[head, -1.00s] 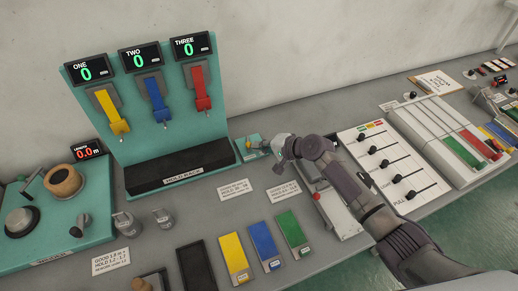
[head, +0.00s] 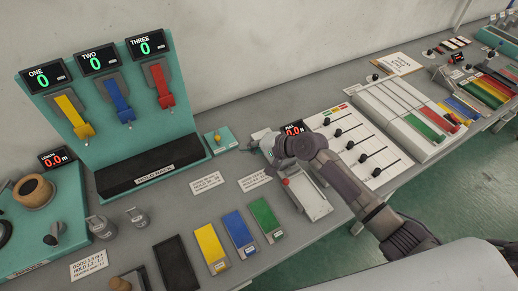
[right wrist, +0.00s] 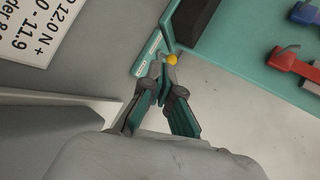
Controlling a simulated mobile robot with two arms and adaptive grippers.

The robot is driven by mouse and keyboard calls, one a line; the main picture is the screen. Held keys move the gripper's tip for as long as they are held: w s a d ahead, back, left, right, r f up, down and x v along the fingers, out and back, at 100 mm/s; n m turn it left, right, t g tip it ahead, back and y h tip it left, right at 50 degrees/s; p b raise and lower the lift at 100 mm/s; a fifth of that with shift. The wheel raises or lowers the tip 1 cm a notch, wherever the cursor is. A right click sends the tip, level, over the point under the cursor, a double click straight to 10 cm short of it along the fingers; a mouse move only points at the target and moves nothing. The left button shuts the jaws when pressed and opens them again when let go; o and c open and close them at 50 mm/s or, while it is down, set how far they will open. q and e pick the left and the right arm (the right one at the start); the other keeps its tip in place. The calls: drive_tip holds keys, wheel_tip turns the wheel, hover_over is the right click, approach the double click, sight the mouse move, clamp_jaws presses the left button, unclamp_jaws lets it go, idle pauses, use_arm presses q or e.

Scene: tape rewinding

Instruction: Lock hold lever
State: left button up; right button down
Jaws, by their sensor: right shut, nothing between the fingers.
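A small teal base (head: 226,143) with a short yellow-knobbed lever (head: 217,138) stands right of the hold rack; I take it for the hold lever. The base also shows in the right wrist view (right wrist: 147,52), with the yellow knob (right wrist: 171,59) just beyond my fingertips. My right gripper (head: 246,149) is shut and empty, to the right of the base with a small gap in the head view. It also shows in the right wrist view (right wrist: 160,80). I cannot tell whether the lever is locked. My left gripper is not in view.
The hold rack (head: 150,178) and its teal panel with yellow, blue and red hooks stand left. A pull gauge (head: 293,128) and slider board (head: 375,165) are right, near my arm. Cards and coloured trays lie in front.

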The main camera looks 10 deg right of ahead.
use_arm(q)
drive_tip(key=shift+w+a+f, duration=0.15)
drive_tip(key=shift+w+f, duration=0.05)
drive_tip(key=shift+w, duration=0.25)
use_arm(e)
drive_tip(key=v, duration=0.4)
drive_tip(key=shift+s+a+r, duration=0.15)
drive_tip(key=shift+s+a, duration=0.05)
drive_tip(key=shift+s, duration=0.3)
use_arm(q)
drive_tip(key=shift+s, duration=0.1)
use_arm(e)
drive_tip(key=shift+d, duration=0.1)
